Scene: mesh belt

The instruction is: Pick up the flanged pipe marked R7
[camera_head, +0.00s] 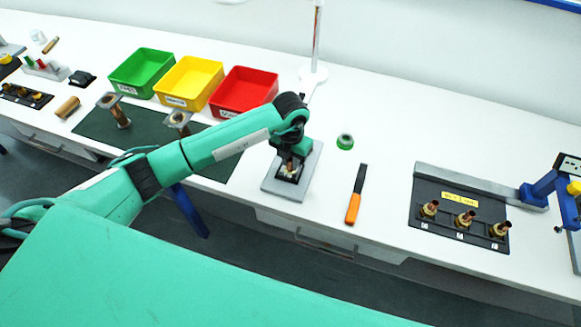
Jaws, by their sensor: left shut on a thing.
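My left arm reaches over the bench to a grey square plate (309,172). My left gripper (290,163) points down over this plate and is shut on a small copper-coloured pipe (290,170), mostly hidden by the gripper. I cannot tell whether the pipe touches the plate. Two other flanged pipes stand on the dark green mat: one at the left (121,118) and one just behind my arm (180,122), each with a square grey flange on top. No R7 marking is legible on any pipe. My right gripper is not in view.
Green (142,88), yellow (178,103) and red (232,107) bins stand behind the mat. A lamp-like stand (313,75), a green ring (345,142) and an orange-handled tool (353,208) are near the plate. A black fixture (430,235) with three brass fittings lies right.

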